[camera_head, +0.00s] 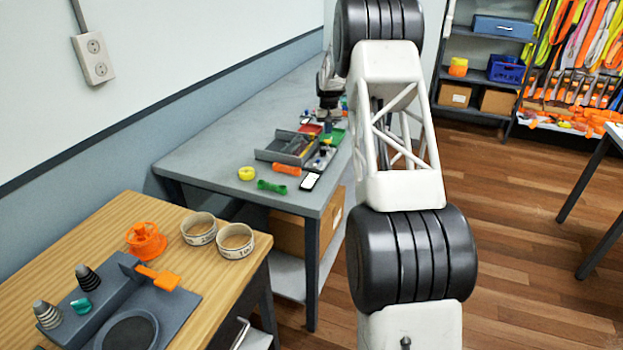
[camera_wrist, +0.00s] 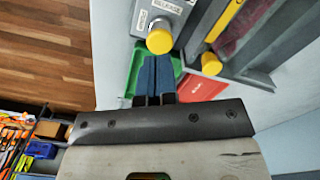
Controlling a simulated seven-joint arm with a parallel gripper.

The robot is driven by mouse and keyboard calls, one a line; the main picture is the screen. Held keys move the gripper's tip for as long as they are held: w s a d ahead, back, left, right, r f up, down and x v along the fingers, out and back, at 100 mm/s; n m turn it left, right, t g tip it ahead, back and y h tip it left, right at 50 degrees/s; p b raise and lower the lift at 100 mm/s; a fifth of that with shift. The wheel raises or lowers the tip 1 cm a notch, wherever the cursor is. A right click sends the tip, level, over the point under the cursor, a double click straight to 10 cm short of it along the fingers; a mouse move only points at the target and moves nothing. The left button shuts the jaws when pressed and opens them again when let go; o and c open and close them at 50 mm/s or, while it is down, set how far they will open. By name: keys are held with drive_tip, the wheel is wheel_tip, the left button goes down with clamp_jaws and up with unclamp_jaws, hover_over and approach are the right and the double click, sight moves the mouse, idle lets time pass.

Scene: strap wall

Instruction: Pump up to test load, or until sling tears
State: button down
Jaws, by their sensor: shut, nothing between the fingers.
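My gripper (camera_wrist: 155,78) is shut, with nothing between its dark blue fingers. In the wrist view it points past a green tray (camera_wrist: 128,78) toward a grey block (camera_wrist: 172,8) with a white label and a round yellow end (camera_wrist: 160,40). The label reads something like "release", but the print is too small to be sure. In the head view my gripper (camera_head: 328,98) is over the far part of the grey bench (camera_head: 205,160), partly hidden by my arm. I cannot make out a pump handle, a gauge or a loaded sling.
A wooden table (camera_head: 85,230) at the left holds an orange spool (camera_head: 146,241) and two tape rolls (camera_head: 236,241). An open grey tray (camera_head: 285,148) and small tools lie on the bench. Colored straps (camera_head: 598,35) hang at the right, beside shelves. The wooden floor between is clear.

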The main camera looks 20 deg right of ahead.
drive_tip(key=shift+r, duration=1.95)
drive_tip(key=c, duration=1.7)
unclamp_jaws()
drive_tip(key=shift+r, duration=3)
